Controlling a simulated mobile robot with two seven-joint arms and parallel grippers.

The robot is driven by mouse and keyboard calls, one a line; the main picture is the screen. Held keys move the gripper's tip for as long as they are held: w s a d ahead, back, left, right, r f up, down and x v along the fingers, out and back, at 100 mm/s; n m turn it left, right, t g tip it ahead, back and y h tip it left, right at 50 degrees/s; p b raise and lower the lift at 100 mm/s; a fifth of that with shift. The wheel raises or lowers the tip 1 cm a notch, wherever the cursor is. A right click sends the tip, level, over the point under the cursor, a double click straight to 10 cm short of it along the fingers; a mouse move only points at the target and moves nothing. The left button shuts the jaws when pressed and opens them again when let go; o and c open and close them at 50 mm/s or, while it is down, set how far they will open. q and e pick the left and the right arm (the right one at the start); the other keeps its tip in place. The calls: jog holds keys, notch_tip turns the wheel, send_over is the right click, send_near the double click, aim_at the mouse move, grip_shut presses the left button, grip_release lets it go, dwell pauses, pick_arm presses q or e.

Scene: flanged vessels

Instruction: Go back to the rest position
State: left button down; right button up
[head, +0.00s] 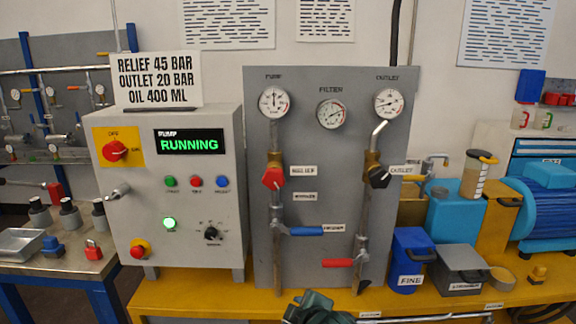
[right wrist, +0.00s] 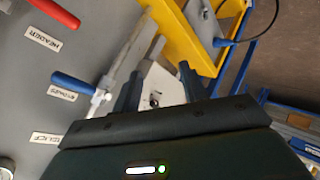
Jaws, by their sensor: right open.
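My right gripper (right wrist: 160,84) is open in the right wrist view, its two dark fingers apart with nothing held between them. A dark green part of my arm (head: 312,303) shows at the bottom of the head view, in front of the bench; its fingertips do not show there. The panel's blue-handled valve (head: 305,231) and red-handled valve (head: 338,263) are in front of me. In the right wrist view the blue handle (right wrist: 72,83) and red handle (right wrist: 55,14) lie left of the fingers, apart from them. My left gripper is not in view.
The grey gauge panel (head: 330,190) stands on the yellow bench (head: 215,297). The control box (head: 188,258) left of it reads RUNNING. A blue FINE container (head: 408,262), a grey box (head: 461,266) and a blue pump (head: 550,195) are to the right.

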pick_arm(q)
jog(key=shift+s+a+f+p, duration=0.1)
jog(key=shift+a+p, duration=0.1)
jog(key=shift+p, duration=0.1)
pick_arm(e)
jog(key=s+d+f+m, duration=0.3)
jog(key=s+d, duration=0.1)
jog(key=s, duration=0.4)
jog(key=s+d+f+m, duration=0.4)
jog(key=s, duration=0.4)
jog(key=s+d+f+m, duration=0.3)
jog(key=s+d+m, duration=0.1)
jog(key=s, duration=0.5)
jog(key=shift+d+f+t+h, duration=0.3)
jog(key=shift+f+t, duration=0.1)
